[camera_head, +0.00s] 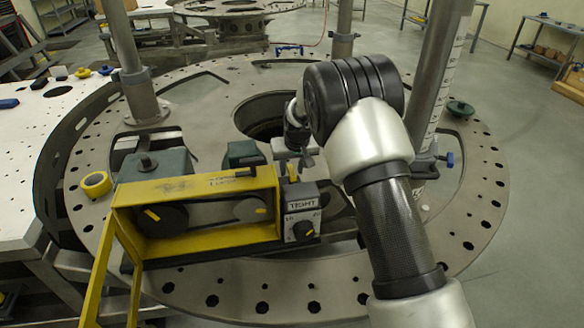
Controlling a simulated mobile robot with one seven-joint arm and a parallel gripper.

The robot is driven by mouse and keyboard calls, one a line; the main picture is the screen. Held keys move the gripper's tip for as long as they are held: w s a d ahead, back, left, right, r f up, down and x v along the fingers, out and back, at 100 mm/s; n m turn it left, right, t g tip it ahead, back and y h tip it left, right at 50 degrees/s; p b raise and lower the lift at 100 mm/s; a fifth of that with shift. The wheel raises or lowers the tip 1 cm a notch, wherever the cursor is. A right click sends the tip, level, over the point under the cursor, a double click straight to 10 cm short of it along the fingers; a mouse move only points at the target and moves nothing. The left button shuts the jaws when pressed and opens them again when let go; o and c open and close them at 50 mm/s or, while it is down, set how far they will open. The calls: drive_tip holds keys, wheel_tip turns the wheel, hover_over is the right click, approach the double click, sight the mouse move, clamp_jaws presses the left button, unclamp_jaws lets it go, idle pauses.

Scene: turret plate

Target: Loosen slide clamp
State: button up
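My arm rises from the lower right and bends at a large black joint. My gripper (294,158) seems to be the small grey and dark part below and left of that joint, just behind the control box. Its fingers are too small and partly hidden, so I cannot tell their opening or whether they touch anything. I cannot surely identify the slide clamp. A grey control box (302,222) marked TIGHT, with a black dial, is fixed at the right end of a yellow frame (200,240). A dark green block (155,168) with a knob stands behind the frame.
The round metal turret plate (235,290) has holes around its rim. Upright posts (133,60) stand on it at left, back and right. A yellow tape roll (96,184) lies at left. Blue-handled pieces (450,160) sit at right and back. A white table (25,160) adjoins at left.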

clamp_jaws()
drive_tip(key=shift+b, duration=0.3)
drive_tip(key=n+b, duration=0.1)
drive_tip(key=n+y+b, duration=0.1)
drive_tip(key=n, duration=0.1)
drive_tip(key=shift+w+d+f, duration=0.15)
drive_tip(key=shift+d, duration=0.05)
drive_tip(key=n+g+y+b, duration=0.1)
drive_tip(key=n+b, duration=0.1)
drive_tip(key=n, duration=0.2)
drive_tip(key=shift+w, duration=0.1)
drive_tip(key=n+g, duration=0.1)
drive_tip(key=n, duration=0.2)
drive_tip(key=n+g+y, duration=0.1)
drive_tip(key=n, duration=0.1)
drive_tip(key=shift+w+d+r+n+p, duration=0.1)
drive_tip(key=shift+w+r+n+p, duration=0.1)
drive_tip(key=shift+n+p, duration=0.2)
drive_tip(key=shift+n+g+p, duration=1.2)
drive_tip(key=shift+n+p, duration=0.4)
drive_tip(key=shift+n, duration=1)
